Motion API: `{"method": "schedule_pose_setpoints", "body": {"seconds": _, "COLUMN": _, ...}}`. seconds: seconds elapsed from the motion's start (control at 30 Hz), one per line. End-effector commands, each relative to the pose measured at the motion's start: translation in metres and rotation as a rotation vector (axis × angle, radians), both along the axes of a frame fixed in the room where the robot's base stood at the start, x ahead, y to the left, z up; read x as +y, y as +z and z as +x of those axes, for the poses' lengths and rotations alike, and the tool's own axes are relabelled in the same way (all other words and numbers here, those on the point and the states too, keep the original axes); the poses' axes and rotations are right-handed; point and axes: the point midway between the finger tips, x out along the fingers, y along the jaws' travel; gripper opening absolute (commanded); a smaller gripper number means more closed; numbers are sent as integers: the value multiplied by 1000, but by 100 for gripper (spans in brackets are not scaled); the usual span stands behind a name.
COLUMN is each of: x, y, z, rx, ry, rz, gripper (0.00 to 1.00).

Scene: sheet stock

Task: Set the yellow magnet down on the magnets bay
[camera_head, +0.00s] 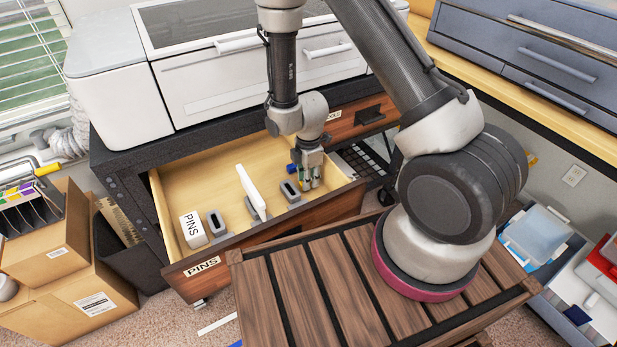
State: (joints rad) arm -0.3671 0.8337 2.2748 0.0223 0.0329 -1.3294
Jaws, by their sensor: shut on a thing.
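My gripper (309,186) points down over the right part of an open wooden drawer (205,170). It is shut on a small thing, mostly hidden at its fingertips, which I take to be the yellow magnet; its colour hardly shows. A small blue thing (292,169) shows just left of the fingers. A grey block (291,191) stands in the drawer close to the fingers, and I cannot tell whether they touch. No label for the magnets bay can be read.
A white box marked PINS (192,229) and another grey block (215,222) stand at the drawer's left front. The drawer front carries a PINS label (202,266). A slatted wooden table (345,275) stands before it. A white printer (260,70) sits above. The drawer's back left is clear.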

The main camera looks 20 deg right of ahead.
Motion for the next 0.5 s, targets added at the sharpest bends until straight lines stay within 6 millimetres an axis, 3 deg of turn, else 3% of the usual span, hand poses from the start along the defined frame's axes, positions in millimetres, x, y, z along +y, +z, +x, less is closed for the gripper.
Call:
{"method": "schedule_pose_setpoints", "body": {"seconds": 0.17, "x": 0, "y": 0, "z": 0, "rx": 0, "ry": 0, "rz": 0, "gripper": 0}}
{"method": "schedule_pose_setpoints", "body": {"seconds": 0.2, "x": 0, "y": 0, "z": 0, "rx": 0, "ry": 0, "rz": 0, "gripper": 24}}
{"method": "schedule_pose_setpoints", "body": {"seconds": 0.33, "x": 0, "y": 0, "z": 0, "rx": 0, "ry": 0, "rz": 0, "gripper": 46}}
{"method": "schedule_pose_setpoints", "body": {"seconds": 0.5, "x": 0, "y": 0, "z": 0, "rx": 0, "ry": 0, "rz": 0, "gripper": 46}}
